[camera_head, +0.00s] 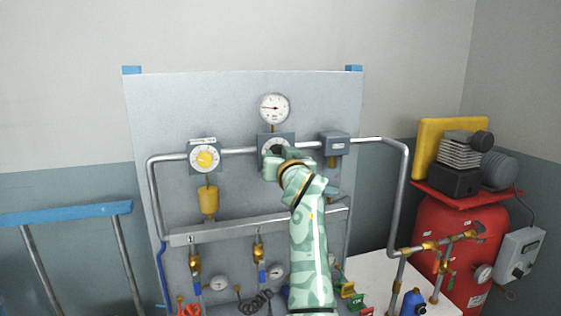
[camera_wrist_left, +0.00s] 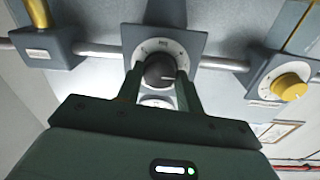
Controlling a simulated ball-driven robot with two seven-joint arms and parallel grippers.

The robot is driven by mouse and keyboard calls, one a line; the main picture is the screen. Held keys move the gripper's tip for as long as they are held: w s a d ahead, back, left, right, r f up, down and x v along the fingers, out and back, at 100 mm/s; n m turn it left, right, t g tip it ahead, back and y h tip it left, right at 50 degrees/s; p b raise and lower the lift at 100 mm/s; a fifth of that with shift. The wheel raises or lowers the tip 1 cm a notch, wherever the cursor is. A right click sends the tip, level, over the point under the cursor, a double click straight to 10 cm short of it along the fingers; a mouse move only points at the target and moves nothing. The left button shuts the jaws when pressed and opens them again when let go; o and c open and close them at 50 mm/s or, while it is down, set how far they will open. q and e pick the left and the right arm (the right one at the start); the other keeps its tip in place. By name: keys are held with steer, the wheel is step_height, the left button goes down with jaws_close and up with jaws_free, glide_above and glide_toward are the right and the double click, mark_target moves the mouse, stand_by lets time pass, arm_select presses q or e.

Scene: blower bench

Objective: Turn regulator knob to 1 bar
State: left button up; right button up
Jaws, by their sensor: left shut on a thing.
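The regulator is a grey square block with a white scale ring (camera_head: 268,143) in the middle of the panel. It also shows in the left wrist view (camera_wrist_left: 185,47). Its dark round knob (camera_wrist_left: 160,72) has a pale index line. My left gripper (camera_head: 279,160) is at the regulator and hides much of the knob in the head view. In the left wrist view its two fingers (camera_wrist_left: 159,88) stand on either side of the knob, shut on it. A round white pressure gauge (camera_head: 274,108) stands above the regulator, its needle pointing left; its figures are too small to read. My right gripper is not in view.
A yellow knob (camera_head: 205,158) on a grey block is left of the regulator, and a grey box (camera_head: 335,143) is right of it. A steel pipe (camera_head: 238,151) joins them. A red tank (camera_head: 448,246) with a compressor stands at right.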

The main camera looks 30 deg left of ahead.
arm_select(q)
steer(key=shift+f, duration=0.2)
steer(key=o, duration=1)
steer(key=shift+r, duration=0.1)
